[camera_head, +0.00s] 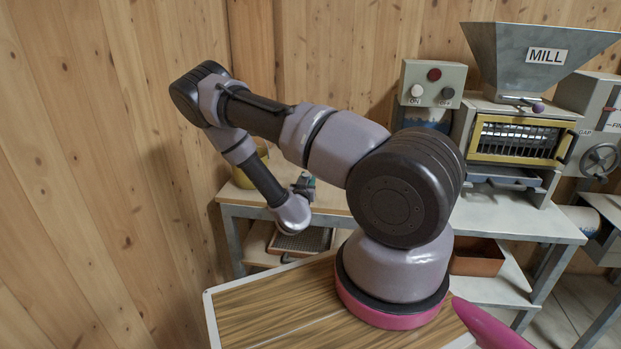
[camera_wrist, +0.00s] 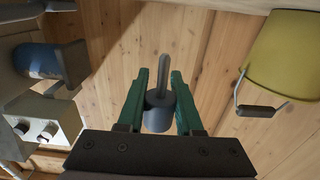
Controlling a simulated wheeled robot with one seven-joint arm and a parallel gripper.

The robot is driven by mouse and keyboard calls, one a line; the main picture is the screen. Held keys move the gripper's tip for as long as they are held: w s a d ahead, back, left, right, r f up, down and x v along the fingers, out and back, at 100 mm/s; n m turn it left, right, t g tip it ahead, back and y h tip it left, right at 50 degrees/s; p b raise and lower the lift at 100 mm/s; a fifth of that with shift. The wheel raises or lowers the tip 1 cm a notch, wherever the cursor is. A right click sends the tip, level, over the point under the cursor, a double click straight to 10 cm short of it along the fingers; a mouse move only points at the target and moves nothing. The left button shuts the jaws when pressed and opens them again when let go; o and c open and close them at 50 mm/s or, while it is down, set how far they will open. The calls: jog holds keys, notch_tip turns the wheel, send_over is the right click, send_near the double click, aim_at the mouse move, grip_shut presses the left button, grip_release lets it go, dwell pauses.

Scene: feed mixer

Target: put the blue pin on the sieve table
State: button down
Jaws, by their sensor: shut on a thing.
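My gripper (camera_wrist: 160,74) has two green fingers, shut on a slate blue-grey pin with a thick round body (camera_wrist: 158,115) and a thin rod. In the head view my gripper (camera_head: 304,186) shows small and dark, partly behind my wrist, above the wooden-topped table (camera_head: 238,194) at the back. A mesh sieve tray (camera_head: 306,240) lies on that table's lower shelf. The pin cannot be made out clearly in the head view.
A yellow bucket (camera_head: 247,170) stands on the table's left part, and also shows in the wrist view (camera_wrist: 285,55). To the right are the button box (camera_head: 432,84) and the mill (camera_head: 515,140). A reddish-brown box (camera_head: 478,262) sits on the lower shelf.

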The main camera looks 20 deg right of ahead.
jog(key=w+d+f, duration=0.2)
jog(key=w, duration=0.1)
jog(key=w+d+f, duration=0.1)
jog(key=w, duration=0.1)
jog(key=shift+w+d+f, duration=0.15)
jog(key=shift+d, duration=0.1)
jog(key=shift+w+d+f, duration=0.45)
jog(key=shift+w+f, duration=0.15)
jog(key=shift+w+d+f, duration=0.4)
jog(key=shift+w+f, duration=0.15)
jog(key=shift+w, duration=0.05)
jog(key=c, duration=0.6)
grip_release()
jog(key=shift+f, duration=0.1)
